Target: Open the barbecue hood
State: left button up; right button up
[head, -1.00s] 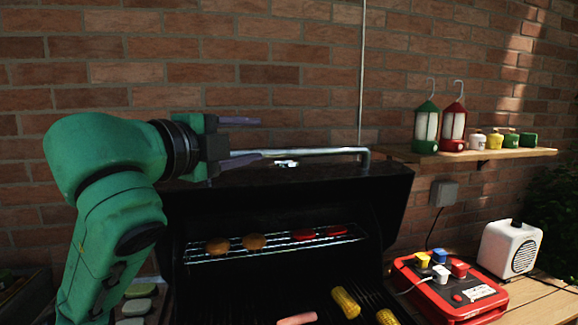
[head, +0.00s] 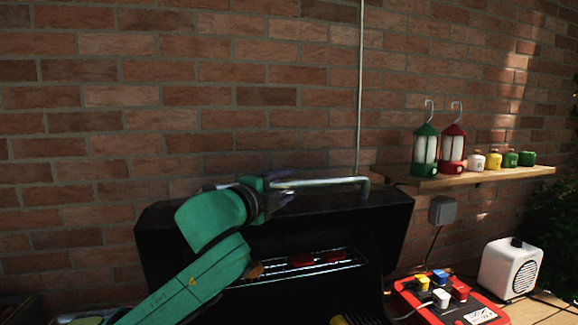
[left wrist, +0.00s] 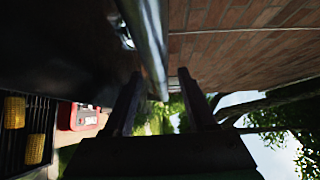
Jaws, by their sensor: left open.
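The black barbecue hood (head: 385,222) stands raised in the head view, with the inside of the barbecue showing below it. Its metal bar handle (head: 325,183) runs along the top edge and also shows in the left wrist view (left wrist: 149,35). My left gripper (head: 278,187) is open at the left part of the handle. In the left wrist view its two fingers (left wrist: 160,88) lie on either side of the bar; contact cannot be told. My forearm hides part of the hood's left side. My right gripper is out of view.
A wire rack (head: 345,264) with food is inside the barbecue. Corn (left wrist: 35,149) lies on the grill. A red case (head: 450,302) and white speaker (head: 509,268) stand at right. A wall shelf (head: 465,178) holds lanterns and jars. Brick wall rises behind.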

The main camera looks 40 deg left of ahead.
pick_arm(q)
jog(key=shift+w+a+f, duration=0.1)
jog(key=shift+w+a, duration=0.1)
jog(key=shift+w, duration=0.95)
jog(key=shift+s, duration=0.1)
grip_shut()
dwell(0.4)
